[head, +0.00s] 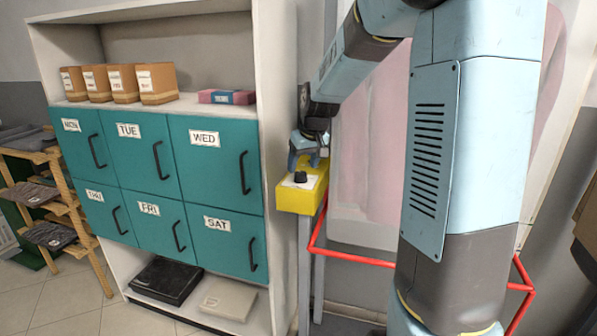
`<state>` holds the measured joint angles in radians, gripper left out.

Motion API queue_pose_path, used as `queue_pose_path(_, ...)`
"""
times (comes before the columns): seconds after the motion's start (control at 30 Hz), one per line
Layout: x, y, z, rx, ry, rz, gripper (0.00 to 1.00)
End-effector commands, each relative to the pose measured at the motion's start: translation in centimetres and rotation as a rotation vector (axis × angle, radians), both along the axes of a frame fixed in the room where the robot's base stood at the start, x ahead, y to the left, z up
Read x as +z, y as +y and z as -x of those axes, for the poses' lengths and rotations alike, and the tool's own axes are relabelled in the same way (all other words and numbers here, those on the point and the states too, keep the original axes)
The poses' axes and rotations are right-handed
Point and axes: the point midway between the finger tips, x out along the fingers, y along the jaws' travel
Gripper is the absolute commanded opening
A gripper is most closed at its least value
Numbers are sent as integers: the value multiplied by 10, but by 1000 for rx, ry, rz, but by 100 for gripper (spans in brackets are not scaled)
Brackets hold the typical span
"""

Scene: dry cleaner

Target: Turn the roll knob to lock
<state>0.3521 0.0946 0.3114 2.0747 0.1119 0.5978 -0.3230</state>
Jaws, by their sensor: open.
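The roll knob (300,177) is a small black knob on a pale plate on top of a yellow box (297,201). The box sits on a grey post, right of the cabinet. My gripper (303,160) is just above and behind the knob, pointing down. It is open and holds nothing that I can see. It appears apart from the knob, though the exact gap is hard to tell. Markings on the plate are too small to read.
A cabinet with teal doors (157,170) labelled by weekday stands close on the left. A red rail (360,256) runs below the box, in front of a pale pink panel (372,130). A wooden rack (45,200) with folded cloths stands far left.

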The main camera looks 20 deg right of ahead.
Motion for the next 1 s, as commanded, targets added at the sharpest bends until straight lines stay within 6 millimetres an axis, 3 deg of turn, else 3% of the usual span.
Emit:
queue_pose_path(0.23, -26, 2, -10, 0, 1, 0, 66)
queue_pose_path(0.63, -31, 3, -12, 0, 0, 0, 66)
queue_pose_path(1.0, -31, 3, -12, 0, 0, 0, 32)
